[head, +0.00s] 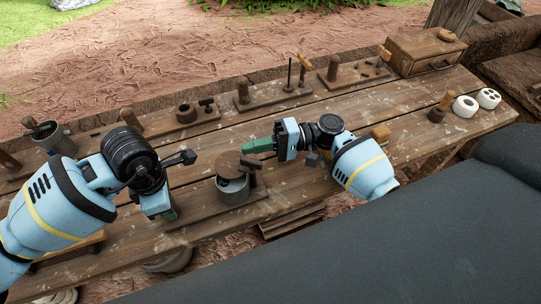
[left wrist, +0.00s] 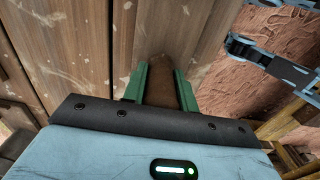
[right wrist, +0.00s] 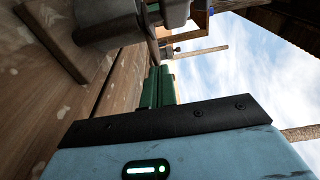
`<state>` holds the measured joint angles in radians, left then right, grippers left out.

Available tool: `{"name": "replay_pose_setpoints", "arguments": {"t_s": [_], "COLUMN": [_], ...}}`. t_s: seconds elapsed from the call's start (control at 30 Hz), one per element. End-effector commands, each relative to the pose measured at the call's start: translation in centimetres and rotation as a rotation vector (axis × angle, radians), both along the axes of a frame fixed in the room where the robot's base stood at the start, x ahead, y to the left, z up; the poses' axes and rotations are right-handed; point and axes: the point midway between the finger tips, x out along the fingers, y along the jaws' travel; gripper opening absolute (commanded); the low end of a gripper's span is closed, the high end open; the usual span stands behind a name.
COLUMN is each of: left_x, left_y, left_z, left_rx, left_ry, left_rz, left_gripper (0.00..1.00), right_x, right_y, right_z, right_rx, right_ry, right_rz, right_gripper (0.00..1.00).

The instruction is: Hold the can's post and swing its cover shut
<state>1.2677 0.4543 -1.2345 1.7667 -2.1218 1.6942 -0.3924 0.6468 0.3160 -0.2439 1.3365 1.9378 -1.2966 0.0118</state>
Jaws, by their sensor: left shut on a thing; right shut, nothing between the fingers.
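The grey can (head: 233,194) stands on a wooden base board near the front of the bench. My left gripper (head: 171,213) is left of the can, pointing down. In the left wrist view its green fingers are shut on a brown wooden post (left wrist: 160,84); the head view hides this post behind the gripper.
Along the back stand boards with pegs and blocks (head: 265,93), a grey cup (head: 53,138) at left and a drawer box (head: 425,50) at right. The bench (head: 310,185) is clear right of the can.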

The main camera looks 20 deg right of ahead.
Motion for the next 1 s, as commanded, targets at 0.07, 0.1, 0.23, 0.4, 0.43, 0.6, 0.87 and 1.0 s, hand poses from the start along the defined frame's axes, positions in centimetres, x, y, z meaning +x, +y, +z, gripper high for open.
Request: {"name": "replay_pose_setpoints", "arguments": {"t_s": [0.07,0.1,0.23,0.4,0.43,0.6,0.87,1.0], "left_x": [0.0,0.0,0.1,0.1,0.1,0.1,0.1,0.1], "left_y": [0.0,0.0,0.0,0.0,0.0,0.0,0.0,0.0], "left_z": [0.1,0.1,0.1,0.1,0.1,0.1,0.1,0.1], "left_rx": [-0.001,-0.001,-0.001,-0.001,-0.001,-0.001,-0.001,-0.001], "left_ry": [-0.002,-0.002,-0.002,-0.002,-0.002,-0.002,-0.002,-0.002], "left_rz": [0.001,0.001,0.001,0.001,0.001,0.001,0.001,0.001], "left_gripper": [0.00,0.00,0.00,0.00,0.00,0.00,0.00,0.00], "right_x": [0.4,0.4,0.4,0.4,0.4,0.4,0.4,0.4], "right_y": [0.6,0.8,1.5,2.3,2.4,3.1,3.5,3.7], "right_z": [0.1,0.1,0.1,0.0,0.0,0.0,0.0,0.0], "right_rx": [0.002,0.002,0.002,0.002,0.002,0.001,0.000,0.000], "right_ry": [0.000,0.000,0.000,0.000,0.000,0.001,0.001,0.001], "right_rz": [0.076,0.113,0.207,0.212,0.211,0.210,0.208,0.208], "right_gripper": [0.00,0.00,0.00,0.00,0.00,0.00,0.00,0.00]}}
